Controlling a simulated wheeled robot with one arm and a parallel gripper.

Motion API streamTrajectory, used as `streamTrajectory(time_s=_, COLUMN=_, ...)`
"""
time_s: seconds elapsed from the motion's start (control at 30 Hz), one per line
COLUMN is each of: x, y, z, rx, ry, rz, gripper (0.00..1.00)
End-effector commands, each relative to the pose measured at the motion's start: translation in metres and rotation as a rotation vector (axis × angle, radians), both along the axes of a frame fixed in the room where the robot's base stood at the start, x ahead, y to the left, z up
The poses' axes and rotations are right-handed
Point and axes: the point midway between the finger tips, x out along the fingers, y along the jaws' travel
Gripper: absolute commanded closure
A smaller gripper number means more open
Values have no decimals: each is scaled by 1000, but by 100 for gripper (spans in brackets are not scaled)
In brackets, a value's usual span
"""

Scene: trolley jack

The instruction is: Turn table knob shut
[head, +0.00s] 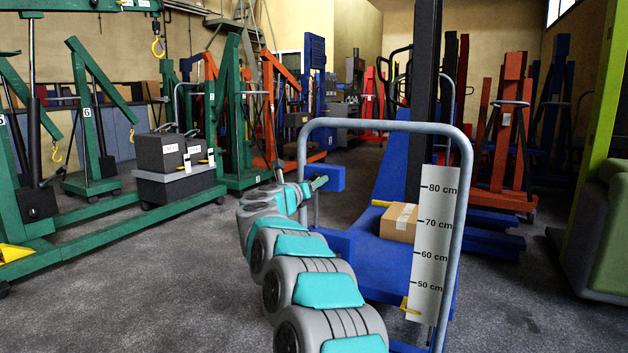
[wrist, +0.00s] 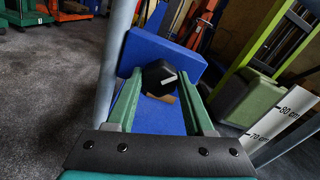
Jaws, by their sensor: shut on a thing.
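The black table knob (wrist: 158,76) with a short white mark sits by a blue block (wrist: 168,54) in the wrist view. The white mark tilts slightly, its right end higher. My gripper (wrist: 160,88) has its two green fingers on either side of the knob, shut on it. In the head view my gripper (head: 318,184) reaches the blue block (head: 326,174) inside the grey frame; the knob is hidden there. The blue lift table (head: 375,270) stands low behind the frame and carries a cardboard box (head: 398,222).
A grey tube frame (head: 461,200) stands around the lift, with a white height scale (head: 432,245) and a yellow pointer (head: 410,308) near its bottom. Green hoists (head: 95,120) and dark boxes (head: 170,165) stand left. A green block (head: 605,240) is at right.

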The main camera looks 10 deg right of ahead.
Motion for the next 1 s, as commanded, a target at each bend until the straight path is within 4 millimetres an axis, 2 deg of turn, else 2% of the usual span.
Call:
streamTrajectory(time_s=0.1, x=0, y=1, z=5, rx=-84, ry=60, rz=1, gripper=100)
streamTrajectory(time_s=0.6, x=1, y=2, z=4, rx=-442, ry=320, rz=3, gripper=100)
streamTrajectory(time_s=1.0, x=1, y=2, z=1, rx=-593, ry=430, rz=3, gripper=100)
